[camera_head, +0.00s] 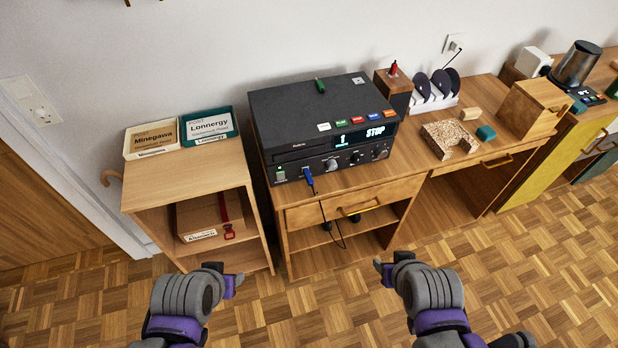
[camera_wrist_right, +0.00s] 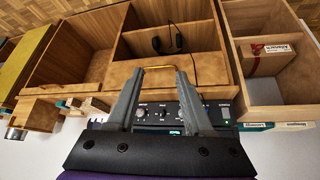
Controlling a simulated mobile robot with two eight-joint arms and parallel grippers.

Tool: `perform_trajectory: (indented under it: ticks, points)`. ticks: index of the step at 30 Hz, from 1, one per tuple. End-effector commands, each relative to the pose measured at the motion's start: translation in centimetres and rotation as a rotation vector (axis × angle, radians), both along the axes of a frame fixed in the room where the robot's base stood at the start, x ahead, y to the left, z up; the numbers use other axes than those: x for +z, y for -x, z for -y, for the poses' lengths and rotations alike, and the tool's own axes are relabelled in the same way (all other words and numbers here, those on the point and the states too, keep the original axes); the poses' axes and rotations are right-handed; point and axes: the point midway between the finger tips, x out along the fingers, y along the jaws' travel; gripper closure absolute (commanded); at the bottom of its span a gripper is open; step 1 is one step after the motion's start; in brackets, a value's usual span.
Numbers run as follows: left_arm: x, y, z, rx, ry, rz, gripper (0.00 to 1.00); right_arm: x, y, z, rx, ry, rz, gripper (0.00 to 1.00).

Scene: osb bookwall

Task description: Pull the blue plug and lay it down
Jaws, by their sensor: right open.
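The blue plug (camera_head: 308,177) sits in the front panel of a black device (camera_head: 315,111) on the wooden desk, in the head view. A dark cable hangs from it past the desk's front edge. My right gripper (camera_head: 379,265) is in front of the desk, low and right of the plug, apart from it. In the right wrist view (camera_wrist_right: 159,76) its two fingers stand apart with nothing between them.
Left of the desk a shelf unit (camera_head: 186,172) bears two labelled boxes and holds a parcel (camera_head: 207,217). A chipboard piece (camera_head: 450,138), a teal block (camera_head: 486,132) and a wooden box (camera_head: 533,108) stand on the desk's right. Bare desk top lies right of the device.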

Motion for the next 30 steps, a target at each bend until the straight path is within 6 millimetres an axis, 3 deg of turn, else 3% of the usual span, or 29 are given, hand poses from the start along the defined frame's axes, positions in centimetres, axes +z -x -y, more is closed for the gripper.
perform_trajectory:
  ticks: [1, 6, 9, 12, 19, 30]
  points:
    - [-2.1, 0.5, 0.0, 0.0, 0.0, -0.01, 0.5, -1.6, -1.7, -0.5, 0.013, 0.005, 0.054, 0.49]
    - [-7.2, 1.4, 0.0, 0.0, 0.0, -0.028, 0.5, -4.0, -10.2, -3.7, 0.077, -0.005, 0.358, 0.49]
    - [-9.9, 1.6, 0.0, 0.0, 0.0, -0.037, 0.5, -4.9, -14.4, -6.6, 0.128, -0.034, 0.553, 0.49]
    - [-12.3, 1.7, 0.0, 0.0, 0.0, -0.044, 0.5, -5.7, -17.3, -9.6, 0.182, -0.074, 0.722, 0.49]
    - [-15.4, 1.6, 0.0, 0.0, 0.0, -0.055, 0.5, -6.7, -19.5, -14.3, 0.267, -0.157, 0.959, 0.49]
    - [-15.5, 1.6, 0.0, 0.0, 0.0, -0.055, 0.5, -6.4, -19.6, -15.1, 0.282, -0.173, 1.003, 0.49]
